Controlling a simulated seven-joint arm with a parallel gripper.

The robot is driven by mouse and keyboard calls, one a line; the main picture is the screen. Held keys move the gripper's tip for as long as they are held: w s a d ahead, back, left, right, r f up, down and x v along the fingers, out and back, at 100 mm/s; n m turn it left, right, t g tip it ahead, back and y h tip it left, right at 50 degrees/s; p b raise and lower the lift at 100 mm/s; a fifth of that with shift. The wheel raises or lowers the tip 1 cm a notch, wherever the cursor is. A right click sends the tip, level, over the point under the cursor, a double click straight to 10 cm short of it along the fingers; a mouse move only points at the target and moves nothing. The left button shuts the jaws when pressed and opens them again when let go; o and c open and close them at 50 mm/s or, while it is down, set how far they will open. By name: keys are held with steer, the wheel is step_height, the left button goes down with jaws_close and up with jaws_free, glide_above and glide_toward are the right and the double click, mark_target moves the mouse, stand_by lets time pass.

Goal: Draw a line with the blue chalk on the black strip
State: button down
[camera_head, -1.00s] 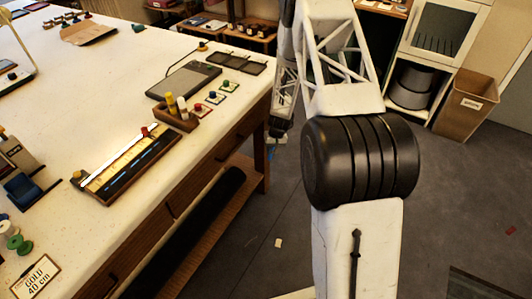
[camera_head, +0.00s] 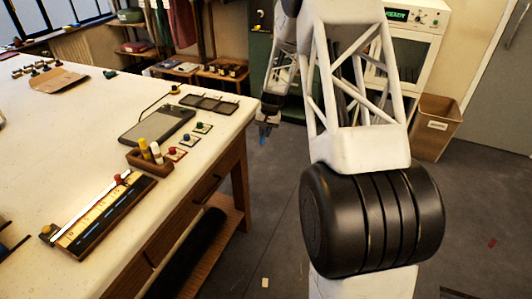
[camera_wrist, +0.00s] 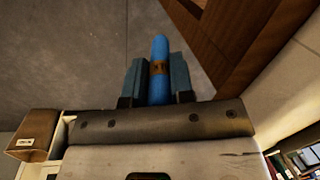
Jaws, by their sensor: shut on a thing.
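The blue chalk (camera_wrist: 160,52) is a blue stick with a brown band, upright between my fingers in the wrist view. My gripper (camera_head: 266,123) is shut on it. In the head view the blue chalk tip (camera_head: 262,141) points down below the gripper, past the table's right edge, with floor behind it. A ruler board (camera_head: 94,213) lies near the table's front edge, with a dark strip (camera_head: 110,219) along its near side. The chalk is apart from the board. The fingers are too small to make out in the head view.
A wooden holder (camera_head: 148,162) with yellow and white sticks stands behind the board. A dark tablet (camera_head: 158,125), coloured buttons (camera_head: 187,140) and a dark tray (camera_head: 209,103) lie near the right edge. The white tabletop (camera_head: 60,140) left of the tablet is mostly clear.

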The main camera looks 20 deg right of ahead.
steer(key=w+a+r+n, duration=0.1)
steer(key=w+a+r, duration=0.1)
steer(key=r, duration=0.6)
steer(key=w+a+r+n, duration=0.2)
steer(key=a+r, duration=0.1)
steer(key=r, duration=0.5)
steer(key=w+a+r+n, duration=0.1)
steer(key=w+a+r, duration=0.1)
steer(key=r, duration=0.7)
steer(key=s+a+f, duration=0.1)
steer(key=s+a, duration=0.4)
steer(key=a, duration=0.7)
steer(key=s+a+g, duration=0.1)
steer(key=s+a, duration=0.4)
steer(key=a, duration=0.7)
steer(key=s+a+f, duration=0.1)
steer(key=s+a, duration=0.3)
steer(key=a, duration=0.8)
steer(key=s+a, duration=0.9)
steer(key=s, duration=0.4)
steer(key=s+a+g, duration=0.1)
steer(key=s+a, duration=0.8)
steer(key=s, duration=0.5)
steer(key=shift+a+f+n+h, duration=0.3)
steer(key=shift+a+f, duration=0.05)
steer(key=shift+f, duration=0.1)
steer(key=shift+w+f, duration=0.1)
steer(key=shift+f, duration=0.1)
steer(key=shift+f, duration=2.7)
